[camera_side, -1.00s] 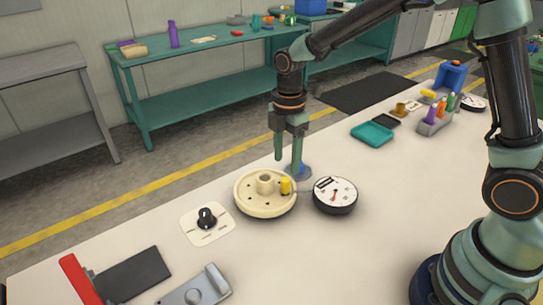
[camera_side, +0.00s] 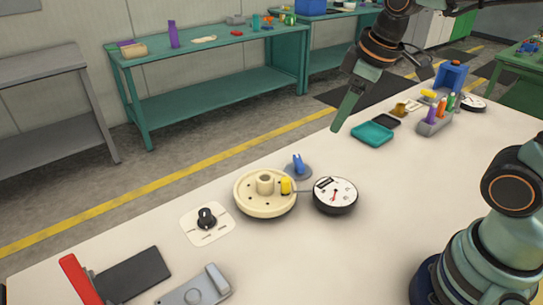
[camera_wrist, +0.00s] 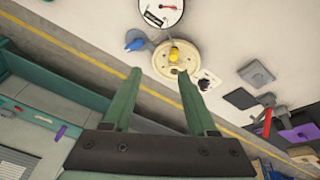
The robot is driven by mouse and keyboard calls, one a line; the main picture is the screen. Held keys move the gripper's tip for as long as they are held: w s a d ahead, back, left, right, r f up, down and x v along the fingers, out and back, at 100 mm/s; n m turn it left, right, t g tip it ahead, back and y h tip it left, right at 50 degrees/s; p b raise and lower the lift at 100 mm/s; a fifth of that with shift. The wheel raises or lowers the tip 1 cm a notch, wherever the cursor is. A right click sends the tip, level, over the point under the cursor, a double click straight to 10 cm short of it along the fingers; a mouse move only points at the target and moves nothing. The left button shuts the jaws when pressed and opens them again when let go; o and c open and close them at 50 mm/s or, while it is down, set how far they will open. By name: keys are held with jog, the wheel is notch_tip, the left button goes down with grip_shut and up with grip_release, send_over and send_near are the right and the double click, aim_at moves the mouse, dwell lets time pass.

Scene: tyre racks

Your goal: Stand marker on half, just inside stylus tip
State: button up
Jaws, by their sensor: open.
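The cream round half (camera_side: 250,205) lies on the white table, with a raised hub (camera_side: 265,181) and several small holes. The yellow marker (camera_side: 286,185) stands upright on it near the right rim. A thin grey stylus (camera_side: 304,191) reaches from the white-faced dial gauge (camera_side: 335,193) towards the marker; whether its tip touches the marker I cannot tell. In the wrist view the marker (camera_wrist: 173,54) shows on the half (camera_wrist: 186,67). My gripper (camera_side: 341,122) is raised, well right of and behind the half. In the wrist view its fingers (camera_wrist: 162,72) are apart and empty.
A blue clip-like piece on a grey round base (camera_side: 298,171) stands behind the half. A black knob on a white plate (camera_side: 207,221) lies to the left. A teal tray (camera_side: 373,134) and a pen holder (camera_side: 432,124) are further right. The table's middle front is clear.

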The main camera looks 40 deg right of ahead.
jog(key=shift+s+d+r+m+t, duration=0.1)
jog(key=shift+s+d+m+t, duration=0.2)
jog(key=shift+s+m, duration=0.5)
jog(key=shift+s+d+f+m+t, duration=0.1)
jog(key=shift+s+d+m+t, duration=0.35)
jog(key=shift+m, duration=0.6)
jog(key=shift+s+d+r+m+t, duration=0.1)
jog(key=shift+s+d+m+t, duration=0.1)
jog(key=shift+s+m, duration=0.65)
jog(key=shift+w, duration=0.1)
